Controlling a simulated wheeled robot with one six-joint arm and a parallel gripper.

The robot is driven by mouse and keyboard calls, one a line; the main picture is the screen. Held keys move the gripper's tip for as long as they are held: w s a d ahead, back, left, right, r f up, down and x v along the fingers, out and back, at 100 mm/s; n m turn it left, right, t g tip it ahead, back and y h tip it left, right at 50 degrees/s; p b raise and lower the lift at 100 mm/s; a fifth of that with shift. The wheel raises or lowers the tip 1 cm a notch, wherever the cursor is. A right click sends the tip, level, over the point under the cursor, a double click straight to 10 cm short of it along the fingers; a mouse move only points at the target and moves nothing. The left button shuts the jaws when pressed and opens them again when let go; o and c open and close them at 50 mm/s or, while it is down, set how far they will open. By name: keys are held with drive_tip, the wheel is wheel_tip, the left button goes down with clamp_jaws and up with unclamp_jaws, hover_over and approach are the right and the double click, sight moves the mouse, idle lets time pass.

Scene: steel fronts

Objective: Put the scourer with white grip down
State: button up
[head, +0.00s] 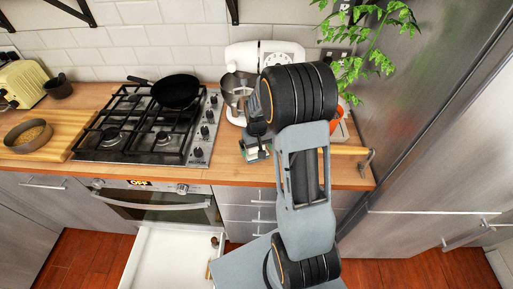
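A small green and white thing, which looks like the scourer with white grip (258,154), shows at the end of my gripper (254,146), near the counter's front edge. The gripper is small in the head view and partly hidden by my wrist. It appears shut on the scourer. I cannot tell whether the scourer touches the counter.
The wooden counter (230,175) holds a gas hob (140,130) with a black pan (176,91), and a white stand mixer (245,55) behind my arm. A plant (375,50) stands right. A white drawer (165,260) is open below, with small items inside.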

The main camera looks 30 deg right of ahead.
wheel_tip(320, 180, up, 12)
drive_tip(key=f, duration=0.1)
drive_tip(key=s+a+r+t, duration=0.2)
drive_tip(key=s+a+r, duration=0.1)
drive_tip(key=s, duration=0.5)
drive_tip(key=s+a+r+n+t, duration=0.1)
drive_tip(key=s+a+r+t, duration=0.1)
drive_tip(key=s+a, duration=0.4)
drive_tip(key=shift+s+a+r+t+b, duration=0.3)
drive_tip(key=shift+s+r+b, duration=0.1)
drive_tip(key=shift+s+r, duration=0.5)
drive_tip(key=shift+d, duration=0.1)
